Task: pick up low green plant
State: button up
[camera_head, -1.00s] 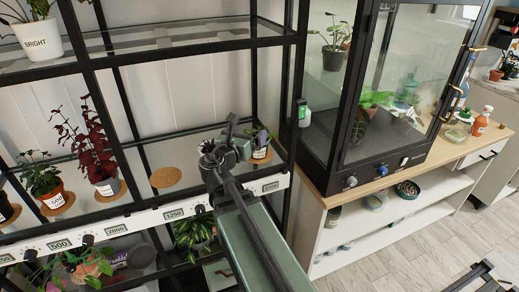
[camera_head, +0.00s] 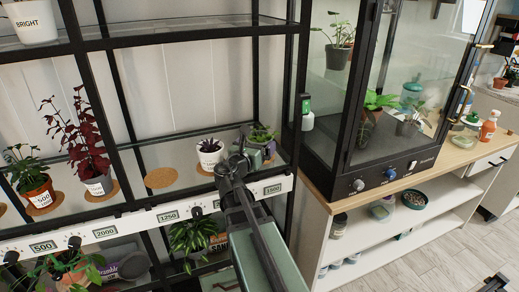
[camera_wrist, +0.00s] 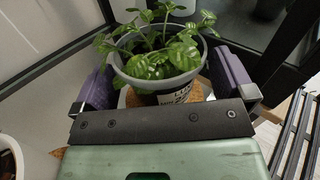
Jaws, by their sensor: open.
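A low green plant with pale-flecked leaves stands upright in a grey pot (camera_wrist: 135,80) in the wrist view. A white label on the pot is partly hidden by my gripper's dark front plate. My gripper (camera_wrist: 164,82) is open, with one purple finger on each side of the pot. I cannot tell whether either finger touches it. In the head view the plant's leaves (camera_head: 262,133) show at the right end of the shelf, and my arm hides most of its pot.
A white pot with a dark plant (camera_head: 210,152) stands close to the left, near an empty cork coaster (camera_head: 160,178). A black rack post (camera_head: 292,90) and a glass cabinet (camera_head: 350,110) stand to the right. The numbered shelf rail (camera_head: 140,222) runs along the front.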

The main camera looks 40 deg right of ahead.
jog(key=shift+x, duration=0.85)
jog(key=c, duration=0.8)
notch_tip(320, 180, up, 20)
jog(key=p, duration=2)
